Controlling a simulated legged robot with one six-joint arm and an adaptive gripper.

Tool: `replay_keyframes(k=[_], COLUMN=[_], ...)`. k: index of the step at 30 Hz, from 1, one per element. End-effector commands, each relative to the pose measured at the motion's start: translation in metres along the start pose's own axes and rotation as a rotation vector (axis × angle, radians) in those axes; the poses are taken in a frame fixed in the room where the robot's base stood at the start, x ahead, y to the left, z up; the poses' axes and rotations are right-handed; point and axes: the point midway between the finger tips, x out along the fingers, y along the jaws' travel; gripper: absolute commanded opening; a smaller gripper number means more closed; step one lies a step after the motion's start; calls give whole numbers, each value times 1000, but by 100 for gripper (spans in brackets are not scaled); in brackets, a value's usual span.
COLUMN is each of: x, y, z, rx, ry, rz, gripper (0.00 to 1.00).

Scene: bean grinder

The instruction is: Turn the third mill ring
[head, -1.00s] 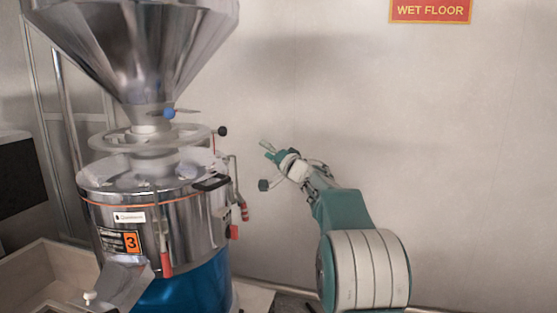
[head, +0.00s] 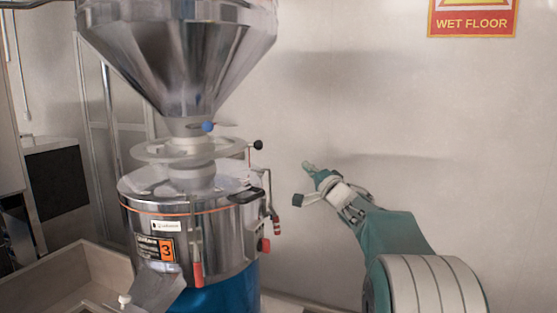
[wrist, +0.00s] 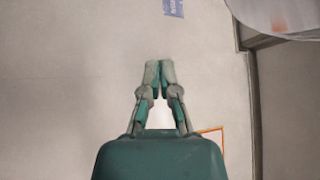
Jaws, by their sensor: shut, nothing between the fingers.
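The mill (head: 215,235) is a shiny steel drum on a blue base at the left of the head view, with an orange label marked 3. Its flat, pale ring (head: 150,153) lies level around the neck below the steel hopper (head: 180,60). A black ball knob (head: 258,145) stands at the ring's right side. My gripper (head: 308,166) is in the air to the right of the knob, apart from it in the picture. In the wrist view my gripper (wrist: 159,65) has its fingertips together and empty.
A blue knob (head: 208,127) sits under the hopper. Red-handled levers (head: 276,225) stick out on the drum's right side. A beige tray (head: 105,265) lies at the lower left. The pale wall (head: 340,90) fills the back, with a wet floor sign (head: 472,22).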

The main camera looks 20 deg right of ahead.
Motion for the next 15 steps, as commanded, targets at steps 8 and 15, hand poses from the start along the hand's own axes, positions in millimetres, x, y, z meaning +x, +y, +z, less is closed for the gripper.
replay_keyframes(k=[8, 15], x=[16, 18], y=[-32, -44], z=[30, 61], rx=[529, 1012], ry=[151, 257], rz=[-66, -104], gripper=[0, 0])
